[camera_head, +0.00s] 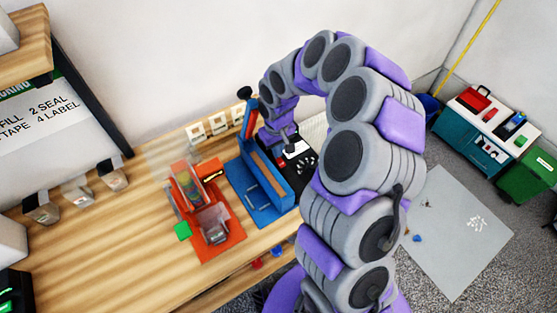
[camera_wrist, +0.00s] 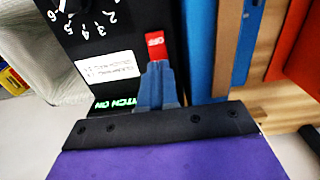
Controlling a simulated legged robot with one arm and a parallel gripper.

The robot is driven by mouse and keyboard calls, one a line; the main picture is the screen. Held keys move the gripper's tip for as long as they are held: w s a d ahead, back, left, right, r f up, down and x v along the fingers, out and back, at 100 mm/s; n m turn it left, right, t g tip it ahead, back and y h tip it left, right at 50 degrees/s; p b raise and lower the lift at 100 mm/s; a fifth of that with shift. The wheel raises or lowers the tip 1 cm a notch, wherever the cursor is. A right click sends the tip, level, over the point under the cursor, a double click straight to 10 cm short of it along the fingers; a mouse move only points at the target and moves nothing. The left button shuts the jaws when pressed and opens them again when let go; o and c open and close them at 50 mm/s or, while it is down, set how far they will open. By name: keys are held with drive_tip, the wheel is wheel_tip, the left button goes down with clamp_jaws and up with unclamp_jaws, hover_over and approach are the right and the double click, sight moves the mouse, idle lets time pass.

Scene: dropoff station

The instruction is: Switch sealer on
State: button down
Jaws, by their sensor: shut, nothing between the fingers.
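The sealer (camera_head: 268,180) is a blue device with a raised lever, standing on the wooden bench in the head view. Its black control panel (camera_wrist: 100,12) fills the upper left of the wrist view, with white dial numbers, a white label and green lettering partly reading "TCH ON". A red switch piece (camera_wrist: 156,46) marked "OFF" shows on the panel. My gripper (camera_wrist: 158,66) is shut and empty, its fingertips right at the near end of the red piece; I cannot tell whether they touch. In the head view my gripper (camera_head: 290,145) is over the panel, partly hidden by my arm.
An orange device (camera_head: 208,235) stands on the wooden bench (camera_head: 110,235), left of the sealer. A blue wall (camera_wrist: 202,45) of the sealer rises close to the right of my fingers. A teal cabinet (camera_head: 465,140) and green bin (camera_head: 530,178) stand at the far right.

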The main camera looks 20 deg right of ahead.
drive_tip(key=shift+f, duration=0.65)
drive_tip(key=shift+r, duration=0.15)
drive_tip(key=shift+r+p, duration=1.6)
drive_tip(key=shift+r, duration=1.8)
drive_tip(key=shift+s, duration=0.1)
